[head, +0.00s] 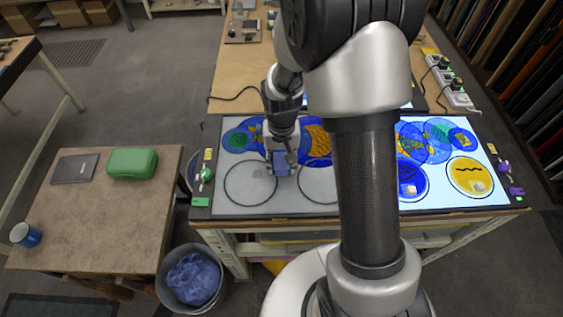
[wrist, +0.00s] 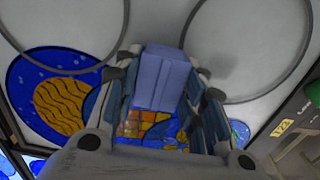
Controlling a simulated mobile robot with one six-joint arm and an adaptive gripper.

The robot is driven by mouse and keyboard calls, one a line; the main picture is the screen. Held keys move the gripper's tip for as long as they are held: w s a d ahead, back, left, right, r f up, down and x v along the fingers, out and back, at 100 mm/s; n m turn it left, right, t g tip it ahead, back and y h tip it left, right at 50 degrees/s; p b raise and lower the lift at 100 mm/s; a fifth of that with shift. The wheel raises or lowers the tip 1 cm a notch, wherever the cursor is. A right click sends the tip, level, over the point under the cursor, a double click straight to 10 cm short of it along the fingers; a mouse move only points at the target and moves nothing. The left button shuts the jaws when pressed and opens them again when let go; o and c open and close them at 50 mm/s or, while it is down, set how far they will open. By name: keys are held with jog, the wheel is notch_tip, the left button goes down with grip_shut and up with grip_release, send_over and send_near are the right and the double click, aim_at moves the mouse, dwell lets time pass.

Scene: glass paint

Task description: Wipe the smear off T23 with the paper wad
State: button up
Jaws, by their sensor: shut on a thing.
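My gripper (head: 281,150) is over the left, unlit grey part of the glass-topped table (head: 240,205), between two empty black ring outlines. It is shut on a smooth blue block (head: 281,166), which may be the paper wad. In the wrist view the blue block (wrist: 163,78) sits between both fingers (wrist: 165,100). I cannot tell whether it touches the glass. A yellow disc (head: 480,168) and a blue disc (head: 418,172) at the right carry dark wavy marks and small pale cubes. A yellow label (wrist: 283,127) is too small to read surely, so I cannot tell which piece is T23.
Painted glass discs (head: 238,140) lie along the back of the table. Green (head: 207,174) and purple (head: 504,167) knobs stand at its sides. A bin (head: 207,299) holds crumpled blue material. A side table (head: 60,225) bears a green case (head: 132,163) and blue mug (head: 26,235).

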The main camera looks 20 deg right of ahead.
aim_at(282, 161)
jog(key=shift+w+d+r+p, duration=0.1)
jog(key=shift+w+r+p, duration=0.2)
jog(key=shift+p, duration=0.1)
jog(key=r, duration=0.1)
jog(key=r+p, duration=0.2)
jog(key=shift+s+r, duration=0.3)
jog(key=shift+r, duration=0.1)
jog(key=shift+w+r+p, duration=0.2)
jog(key=shift+r+p, duration=0.35)
jog(key=shift+r, duration=0.1)
jog(key=shift+s+r+p, duration=0.1)
jog(key=shift+r+p, duration=0.9)
jog(key=shift+r, duration=0.35)
